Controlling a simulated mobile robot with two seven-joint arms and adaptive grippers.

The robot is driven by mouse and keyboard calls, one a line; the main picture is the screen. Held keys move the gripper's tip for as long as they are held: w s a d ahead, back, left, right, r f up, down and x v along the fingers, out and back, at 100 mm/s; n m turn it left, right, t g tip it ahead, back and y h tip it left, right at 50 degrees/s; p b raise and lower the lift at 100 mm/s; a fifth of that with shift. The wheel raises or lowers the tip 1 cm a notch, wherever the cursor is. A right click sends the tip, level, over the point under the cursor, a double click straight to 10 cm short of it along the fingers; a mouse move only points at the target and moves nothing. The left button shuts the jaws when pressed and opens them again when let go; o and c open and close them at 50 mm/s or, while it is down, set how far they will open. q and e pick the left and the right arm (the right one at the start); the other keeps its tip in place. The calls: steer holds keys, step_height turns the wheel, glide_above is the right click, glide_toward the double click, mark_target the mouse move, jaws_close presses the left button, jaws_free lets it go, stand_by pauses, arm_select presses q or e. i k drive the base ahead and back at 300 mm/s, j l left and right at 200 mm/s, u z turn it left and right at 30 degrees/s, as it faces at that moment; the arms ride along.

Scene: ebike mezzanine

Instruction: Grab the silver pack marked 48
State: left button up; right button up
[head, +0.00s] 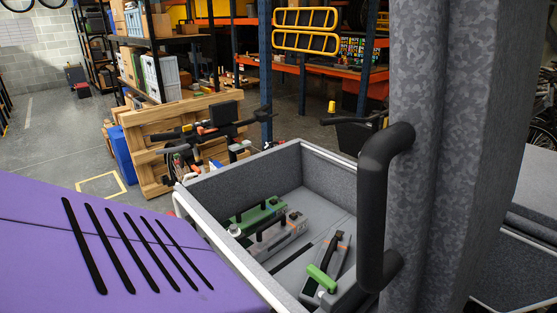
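A silver-grey pack (280,240) with a dark handle lies in the grey felt-lined box (315,203). It is beside a green pack (258,214) of similar shape. Another grey pack (340,250) with a black top part lies nearer the right front of the box, with a green cylindrical piece (322,278) by its near end. No number can be read on any pack, so I cannot tell which one is marked 48. Neither of my grippers shows in the head view.
A grey mottled column (435,150) with a thick black handle (374,200) blocks the right side. A purple slotted panel (110,245) fills the lower left. Behind the box are handlebars (208,130), a wooden pallet (150,150) and shelving. Open floor (50,140) lies at left.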

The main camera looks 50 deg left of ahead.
mark_target(270, 238)
steer(key=u, duration=1.75)
steer(key=j+z, duration=0.1)
steer(key=z, duration=0.25)
steer(key=j+z, duration=0.1)
steer(key=z, duration=0.3)
steer(key=j+z, duration=0.15)
steer(key=z, duration=0.2)
steer(key=j+z, duration=0.25)
steer(key=k+j+z, duration=0.25)
steer(key=j+z, duration=0.25)
steer(key=j, duration=0.2)
steer(key=k, duration=0.05)
